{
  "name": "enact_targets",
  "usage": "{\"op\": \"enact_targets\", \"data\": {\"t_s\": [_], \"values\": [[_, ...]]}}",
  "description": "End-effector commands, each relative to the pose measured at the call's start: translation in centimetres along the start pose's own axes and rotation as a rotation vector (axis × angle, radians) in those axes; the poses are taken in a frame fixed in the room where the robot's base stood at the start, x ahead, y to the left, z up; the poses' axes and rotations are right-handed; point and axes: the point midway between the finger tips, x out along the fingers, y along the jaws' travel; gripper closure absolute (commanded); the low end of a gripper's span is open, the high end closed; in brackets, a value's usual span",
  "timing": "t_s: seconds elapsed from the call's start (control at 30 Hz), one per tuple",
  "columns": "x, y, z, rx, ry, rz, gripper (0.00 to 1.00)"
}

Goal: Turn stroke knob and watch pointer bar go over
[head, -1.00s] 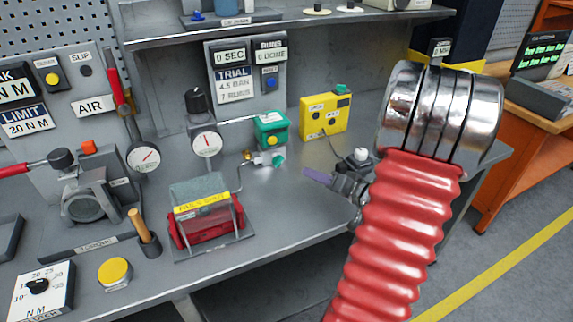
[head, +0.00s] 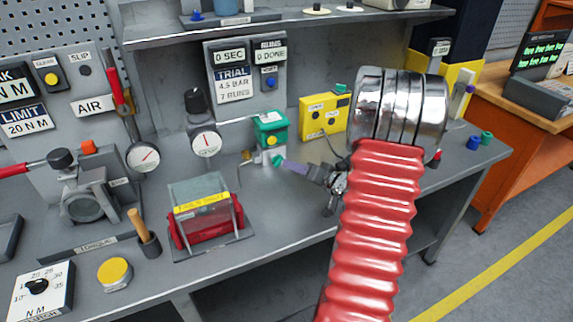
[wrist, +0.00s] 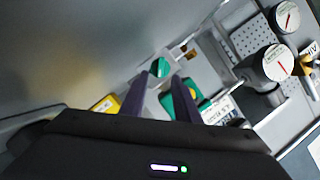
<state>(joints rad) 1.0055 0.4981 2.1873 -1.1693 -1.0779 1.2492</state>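A small teal knob (head: 277,160), which looks like the stroke knob, sits on the front of the valve fitting below the green actuator box (head: 270,127). In the wrist view the teal knob (wrist: 160,67) is just beyond my fingertips and between their lines. My gripper (head: 285,164) has purple fingers and points left at the knob, very near it; I cannot tell whether they touch. In the wrist view my gripper (wrist: 165,80) is open, with a gap and nothing between the fingers. I cannot make out a pointer bar.
A yellow box (head: 323,117) stands right behind the gripper. A dial gauge (head: 206,142) is left of the valve, and a red-ended device under a clear cover (head: 205,212) is at front left. My red arm sleeve hides part of the bench's right side.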

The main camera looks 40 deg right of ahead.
Motion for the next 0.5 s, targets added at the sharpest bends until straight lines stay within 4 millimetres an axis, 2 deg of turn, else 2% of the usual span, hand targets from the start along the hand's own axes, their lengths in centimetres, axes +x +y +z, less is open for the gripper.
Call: {"op": "enact_targets", "data": {"t_s": [0.2, 0.33, 0.5], "values": [[3.3, 0.0, 0.1, 0.000, -0.002, -0.001, 0.71], [4.5, 0.0, 0.1, 0.000, -0.002, -0.001, 0.71], [4.9, 0.0, 0.0, 0.000, 0.000, 0.001, 0.71]]}}
